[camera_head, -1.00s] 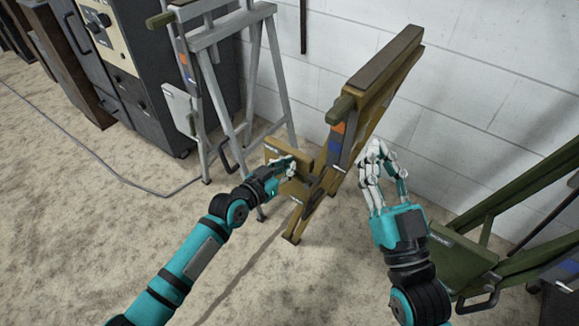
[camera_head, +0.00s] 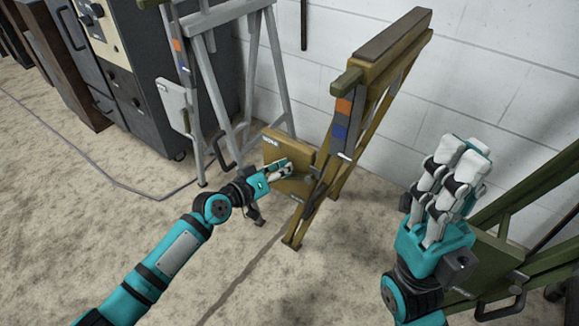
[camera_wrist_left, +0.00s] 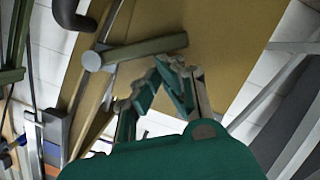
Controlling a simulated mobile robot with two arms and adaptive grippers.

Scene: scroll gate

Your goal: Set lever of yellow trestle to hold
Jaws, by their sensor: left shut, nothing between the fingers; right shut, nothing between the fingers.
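The yellow trestle (camera_head: 385,62) stands in the middle of the head view, with a flat yellow plate (camera_head: 272,144) low on its near side. My left gripper (camera_head: 287,168) is shut and empty in front of that plate. In the left wrist view, a greenish bar with a round grey end, apparently the lever (camera_wrist_left: 145,50), lies across the yellow plate (camera_wrist_left: 225,40). The left fingertips (camera_wrist_left: 180,72) are just below the bar's free end; I cannot tell if they touch. My right gripper (camera_head: 465,160) is shut and empty, right of the trestle. The lever's setting is not readable.
A grey trestle (camera_head: 222,38) stands behind and left, beside a dark cabinet (camera_head: 150,75). A green trestle (camera_head: 520,195) stands at right, close to my right arm. A white block wall (camera_head: 490,70) is behind. The floor in front is clear apart from a cable (camera_head: 95,172).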

